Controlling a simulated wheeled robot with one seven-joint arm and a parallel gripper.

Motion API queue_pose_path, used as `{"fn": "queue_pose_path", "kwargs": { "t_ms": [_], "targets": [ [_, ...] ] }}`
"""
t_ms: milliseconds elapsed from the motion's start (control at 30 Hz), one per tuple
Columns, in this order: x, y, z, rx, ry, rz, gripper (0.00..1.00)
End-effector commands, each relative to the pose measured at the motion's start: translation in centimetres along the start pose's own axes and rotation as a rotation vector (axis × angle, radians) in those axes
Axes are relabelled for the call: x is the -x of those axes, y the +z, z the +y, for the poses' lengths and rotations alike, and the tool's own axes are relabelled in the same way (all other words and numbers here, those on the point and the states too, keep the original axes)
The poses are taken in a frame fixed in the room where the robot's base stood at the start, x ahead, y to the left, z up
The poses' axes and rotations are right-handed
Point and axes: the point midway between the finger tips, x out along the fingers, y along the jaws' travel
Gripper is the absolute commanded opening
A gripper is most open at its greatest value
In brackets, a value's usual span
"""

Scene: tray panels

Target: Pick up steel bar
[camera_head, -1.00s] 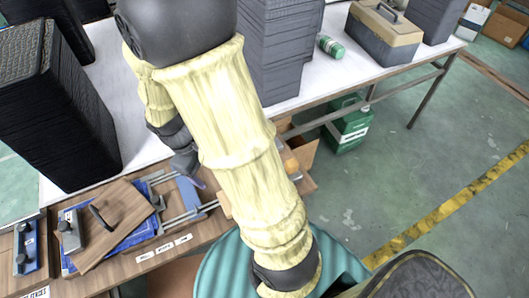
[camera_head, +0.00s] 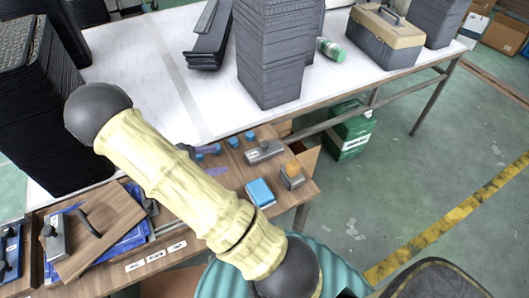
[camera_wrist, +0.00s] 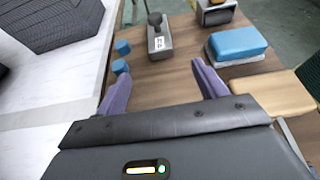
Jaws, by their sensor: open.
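A grey metal bar with a black knob and a white label (camera_wrist: 159,40) lies on the wooden bench ahead of my gripper in the wrist view. It also shows in the head view (camera_head: 264,152), to the right of my forearm. It looks like the steel bar, though other grey metal pieces are in sight. My gripper (camera_wrist: 162,86) has two purple fingers spread apart over bare wood, with nothing between them. The bar is beyond the fingertips, apart from them. In the head view my forearm hides most of the gripper.
A blue block (camera_wrist: 237,44) and a grey block with an orange top (camera_head: 291,178) lie right of the bar. Small blue cylinders (camera_wrist: 121,66) stand left. A wooden board with a handle (camera_head: 98,228) lies at the left. Black stacks (camera_head: 270,55) stand on the white table.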

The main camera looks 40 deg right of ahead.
Motion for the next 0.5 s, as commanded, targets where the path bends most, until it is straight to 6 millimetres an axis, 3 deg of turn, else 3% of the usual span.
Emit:
{"fn": "queue_pose_path", "kwargs": {
  "t_ms": [167,500],
  "targets": [
    [-1.0,0.1,0.0,-0.001,-0.003,0.0,0.71],
    [-6.8,0.1,-0.1,0.0,-0.006,0.0,0.71]
  ]
}}
